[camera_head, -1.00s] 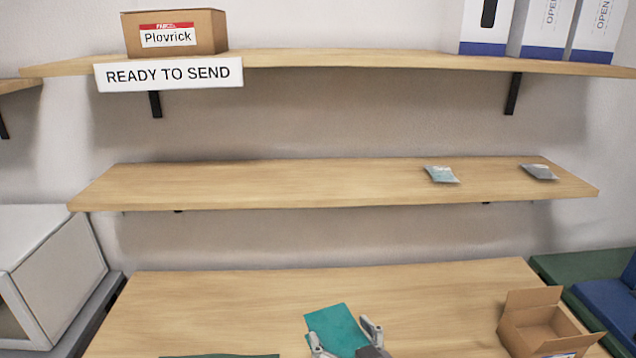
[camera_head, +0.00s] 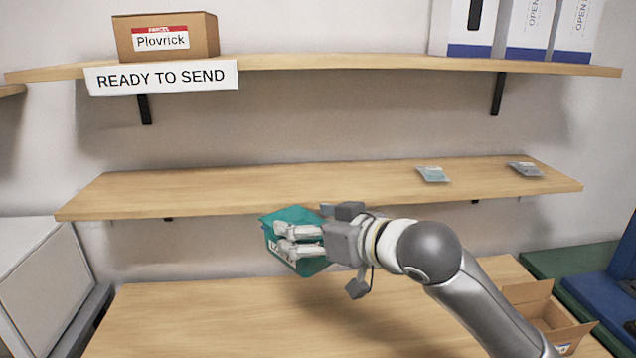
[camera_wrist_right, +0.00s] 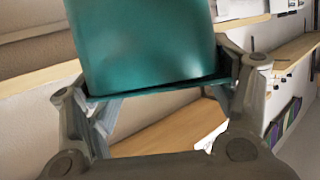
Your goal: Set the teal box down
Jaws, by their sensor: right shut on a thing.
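The teal box (camera_head: 290,217) is in my right gripper (camera_head: 290,240), which is shut on it. In the head view the box is held in the air, tilted, in front of the front edge of the middle shelf (camera_head: 200,194) and above the table (camera_head: 190,310). In the right wrist view the teal box (camera_wrist_right: 150,45) fills the upper middle, between the two fingers of the right gripper (camera_wrist_right: 160,95). My left gripper is not in view.
Two small flat packets (camera_head: 433,174) lie at the right of the middle shelf; its left and middle are clear. A Plovrick parcel (camera_head: 165,40) and white boxes stand on the top shelf. An open cardboard box (camera_head: 545,310) is on the table's right.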

